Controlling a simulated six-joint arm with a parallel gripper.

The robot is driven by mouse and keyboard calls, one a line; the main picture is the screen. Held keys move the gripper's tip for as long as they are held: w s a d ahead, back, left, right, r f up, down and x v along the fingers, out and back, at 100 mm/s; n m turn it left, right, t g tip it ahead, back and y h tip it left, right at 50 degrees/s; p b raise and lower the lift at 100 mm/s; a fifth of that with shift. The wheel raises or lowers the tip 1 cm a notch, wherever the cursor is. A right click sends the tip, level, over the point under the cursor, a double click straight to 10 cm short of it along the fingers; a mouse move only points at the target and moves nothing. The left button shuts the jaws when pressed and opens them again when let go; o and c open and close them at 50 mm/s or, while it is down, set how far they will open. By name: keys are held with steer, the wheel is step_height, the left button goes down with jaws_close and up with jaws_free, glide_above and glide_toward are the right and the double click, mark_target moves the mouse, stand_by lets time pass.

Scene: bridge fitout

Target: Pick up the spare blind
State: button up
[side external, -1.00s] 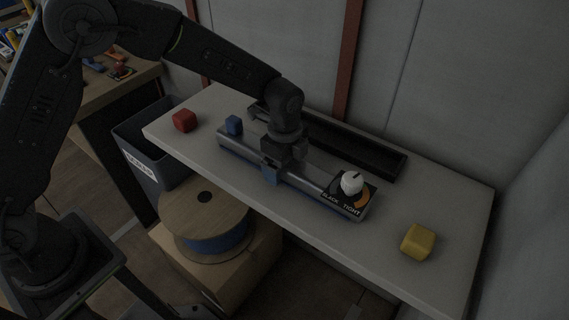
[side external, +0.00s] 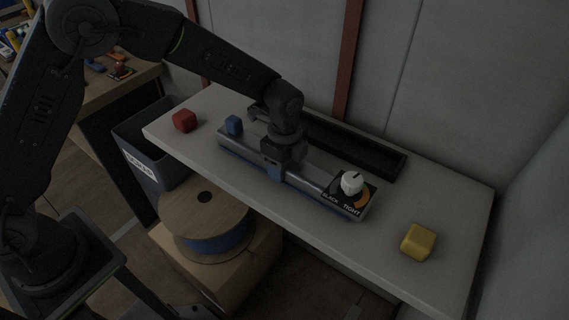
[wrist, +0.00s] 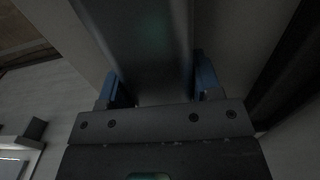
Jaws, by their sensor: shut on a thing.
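A long grey bar with a blue lower edge (side external: 308,184) lies along the white bench; I take it for the spare blind. A white knob (side external: 351,183) stands on a dark plate with SLACK and TIGHT lettering at its right end. A blue cube (side external: 234,125) is at its left end. My gripper (side external: 275,172) reaches down over the bar's middle and is shut on it. In the wrist view, the blue fingers of my gripper (wrist: 160,85) are at both sides of the bar (wrist: 145,45). I cannot tell whether the bar is clear of the bench.
A long black tray (side external: 395,164) lies behind the bar by the wall. A red cube (side external: 184,120) is at the bench's left, and a yellow block (side external: 418,242) at its right. A grey bin (side external: 140,160) and a cable spool (side external: 205,215) stand below the front edge.

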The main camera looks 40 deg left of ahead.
steer(key=shift+r, duration=0.15)
steer(key=shift+w+r, duration=0.1)
steer(key=shift+r, duration=0.4)
step_height(320, 180, up, 3)
steer(key=shift+f, duration=0.1)
steer(key=a+r, duration=0.2)
steer(key=a, duration=0.2)
steer(key=s+a+r, duration=0.1)
steer(key=a+r, duration=0.1)
steer(key=a, duration=0.1)
steer(key=a+r, duration=0.3)
steer(key=a, duration=0.1)
steer(key=shift+s+a, duration=0.3)
steer(key=w+d+f, duration=0.1)
steer(key=w+d, duration=0.5)
steer(key=w, duration=0.2)
steer(key=w+d+f, duration=0.1)
steer(key=w+d, duration=0.4)
steer(key=w, duration=0.4)
steer(key=shift+d+f, duration=0.3)
steer(key=shift+d, duration=0.05)
steer(key=shift+w, duration=0.1)
